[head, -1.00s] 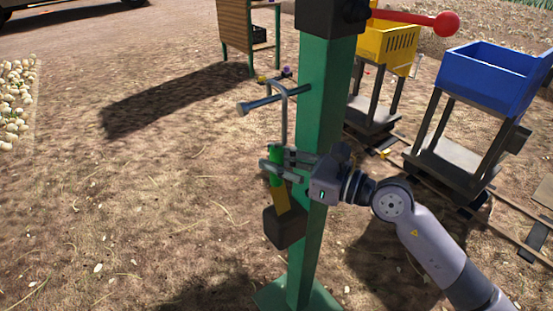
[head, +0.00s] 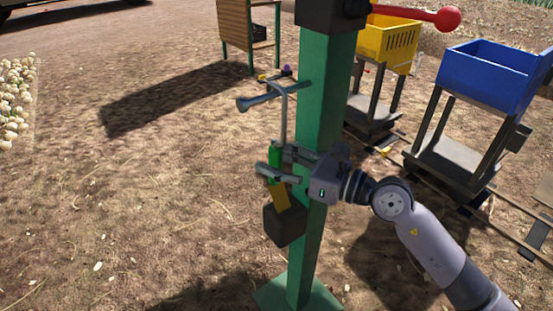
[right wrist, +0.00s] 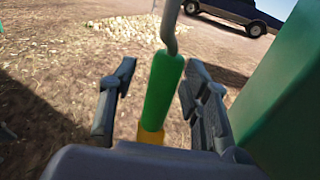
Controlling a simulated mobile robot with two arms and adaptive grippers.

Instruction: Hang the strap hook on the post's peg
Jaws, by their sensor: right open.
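The green post (head: 318,120) stands upright in the middle of the head view. Its grey peg (head: 262,99) sticks out to the left. The grey strap hook (head: 284,118) curves over the peg and hangs from it. Below the hook are its green grip (head: 274,160), a yellow strap (head: 281,194) and a dark block (head: 284,225). My right gripper (head: 272,172) is open, its fingers on either side of the green grip. In the right wrist view the green grip (right wrist: 162,88) stands between the spread fingers, with gaps on both sides. My left gripper is out of view.
A red-knobbed lever (head: 447,19) tops the post. A blue crate (head: 490,78) and a yellow crate (head: 388,45) stand on carts at the right. A wooden stand (head: 236,30) is behind. Onions (head: 12,92) lie at far left. The ground left of the post is clear.

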